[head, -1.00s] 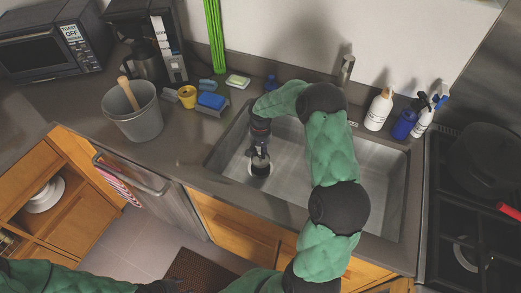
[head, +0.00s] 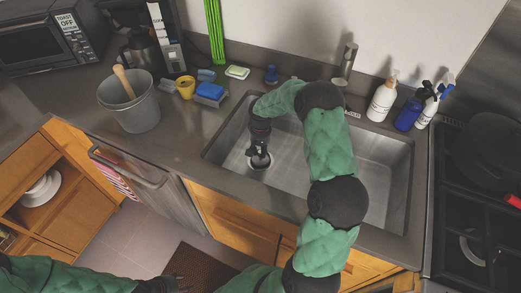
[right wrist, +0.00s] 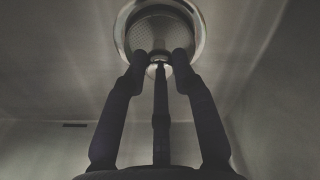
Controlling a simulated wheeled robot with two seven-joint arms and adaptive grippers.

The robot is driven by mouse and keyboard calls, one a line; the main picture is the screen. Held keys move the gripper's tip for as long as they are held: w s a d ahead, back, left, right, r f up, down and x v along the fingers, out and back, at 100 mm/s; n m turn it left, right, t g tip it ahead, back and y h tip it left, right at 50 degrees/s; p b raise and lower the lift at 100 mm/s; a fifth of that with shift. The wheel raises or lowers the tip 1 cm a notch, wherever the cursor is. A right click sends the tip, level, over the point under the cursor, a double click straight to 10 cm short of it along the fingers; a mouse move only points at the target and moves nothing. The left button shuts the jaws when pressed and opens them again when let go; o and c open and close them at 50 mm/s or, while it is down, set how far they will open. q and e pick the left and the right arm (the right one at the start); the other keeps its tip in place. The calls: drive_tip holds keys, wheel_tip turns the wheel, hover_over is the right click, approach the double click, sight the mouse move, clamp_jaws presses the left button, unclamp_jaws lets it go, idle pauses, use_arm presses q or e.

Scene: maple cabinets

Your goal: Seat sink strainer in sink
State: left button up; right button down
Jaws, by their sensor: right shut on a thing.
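The sink (head: 378,190) is a grey metal basin set in the dark counter. My right gripper (head: 259,160) reaches down into its left part, fingers pointing at the basin floor. In the right wrist view my right gripper (right wrist: 157,60) is shut on the small knob of the sink strainer (right wrist: 150,32), a round metal mesh piece. A bright ring surrounds the mesh. The strainer is at the drain, but I cannot tell whether it sits fully flush. In the head view the fingers mostly hide it. My left gripper (head: 165,284) is low at the bottom edge, its fingers unclear.
A grey bucket (head: 137,112), yellow cup (head: 186,87) and blue sponge (head: 210,91) stand left of the sink. A faucet (head: 348,62) and several bottles (head: 382,98) stand behind it. The stove (head: 480,200) is at right. The basin's right part is clear.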

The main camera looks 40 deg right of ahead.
drive_tip(key=c, duration=0.9)
unclamp_jaws()
drive_tip(key=shift+r, duration=0.1)
wheel_tip(320, 180, up, 12)
drive_tip(key=shift+f, duration=0.1)
